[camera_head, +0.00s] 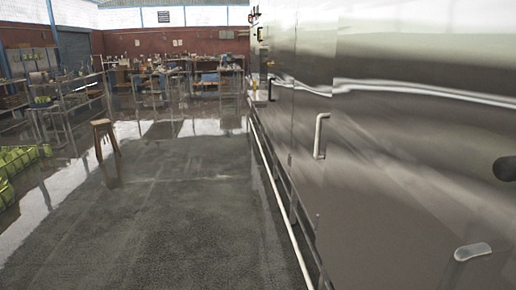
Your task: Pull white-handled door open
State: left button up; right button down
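A tall shiny steel cabinet front (420,140) fills the right side of the head view. A white, upright, bracket-shaped handle (319,137) sticks out from it near the middle of the picture. The steel door (306,95) bearing this handle looks flush with its neighbours, so it appears closed. Neither of my grippers shows in the view, and nothing is seen touching the white handle.
A pale lever-like handle (472,251) and a dark rounded knob (505,168) sit further right on the steel. A white rail (278,197) runs along the cabinet's foot. The grey floor (180,220) is open to the left. A wooden stool (103,127) stands beyond.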

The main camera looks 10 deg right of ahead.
aim_at(318, 20)
jog(key=i+z, duration=0.15)
jog(key=i, duration=0.7)
jog(key=i+j+z, duration=0.1)
jog(key=i, duration=0.7)
jog(key=j, duration=0.1)
